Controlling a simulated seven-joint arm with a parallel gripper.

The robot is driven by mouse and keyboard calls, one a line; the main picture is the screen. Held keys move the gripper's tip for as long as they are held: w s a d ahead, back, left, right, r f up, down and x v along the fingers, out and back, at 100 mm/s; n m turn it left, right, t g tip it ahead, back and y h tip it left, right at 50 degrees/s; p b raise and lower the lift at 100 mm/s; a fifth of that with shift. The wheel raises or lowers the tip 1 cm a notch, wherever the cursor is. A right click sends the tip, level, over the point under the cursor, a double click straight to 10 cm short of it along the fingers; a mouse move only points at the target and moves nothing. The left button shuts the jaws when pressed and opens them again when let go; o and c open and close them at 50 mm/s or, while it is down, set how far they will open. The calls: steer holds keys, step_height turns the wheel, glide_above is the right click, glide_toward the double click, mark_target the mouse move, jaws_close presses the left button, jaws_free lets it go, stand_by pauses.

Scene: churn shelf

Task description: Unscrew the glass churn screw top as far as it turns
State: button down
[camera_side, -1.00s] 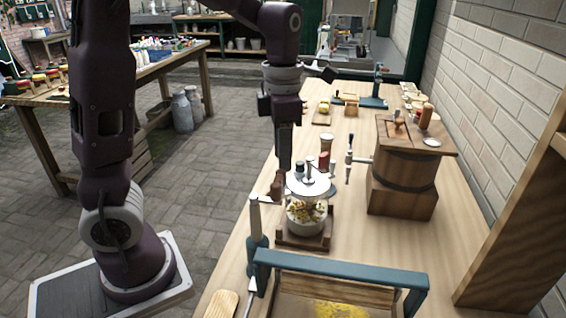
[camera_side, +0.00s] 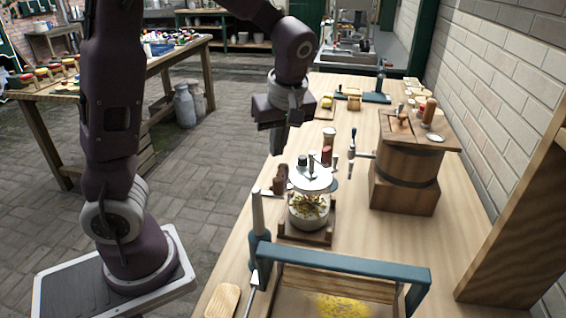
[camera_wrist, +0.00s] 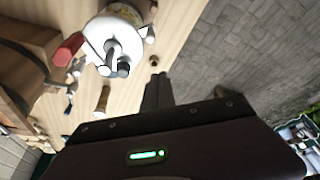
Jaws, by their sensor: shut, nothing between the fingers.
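The glass churn (camera_side: 308,214) stands upright on a small wooden base on the table, with yellow and white contents inside. Its pale round screw top (camera_side: 313,179) sits on the jar and has metal parts rising from its middle. In the wrist view the screw top (camera_wrist: 101,32) shows at the upper left. A brown wooden handle (camera_side: 280,180) is at its left side. My gripper (camera_side: 278,147) is above and to the left of the churn, apart from it. In the wrist view my gripper's fingers (camera_wrist: 158,84) are together and empty, beside the churn. The screw's thread is hidden.
A wooden barrel churn (camera_side: 404,175) with a side crank stands to the right. A blue-framed press (camera_side: 340,263) is in front of the glass churn. Small jars and a pepper-mill-like wooden piece stand just behind it.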

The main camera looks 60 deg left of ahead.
mark_target(310, 168)
steer(key=d+f, duration=0.3)
steer(key=shift+s, duration=0.3)
steer(key=shift+d+n, duration=0.2)
steer(key=shift+n, duration=0.2)
steer(key=shift+w+d+n+g+h, duration=0.15)
steer(key=shift+d+n+g, duration=0.45)
steer(key=shift+n, duration=0.75)
steer(key=shift+w+d+n+g+h, duration=0.15)
steer(key=shift+d+n+g, duration=0.2)
steer(key=shift+d+n, duration=0.8)
steer(key=shift+w+d+n+g, duration=0.15)
steer(key=shift+d+n+g, duration=0.35)
steer(key=shift+n, duration=1.1)
steer(key=shift+w+d+n, duration=0.1)
steer(key=shift+d+n, duration=0.05)
steer(key=shift+n, duration=0.15)
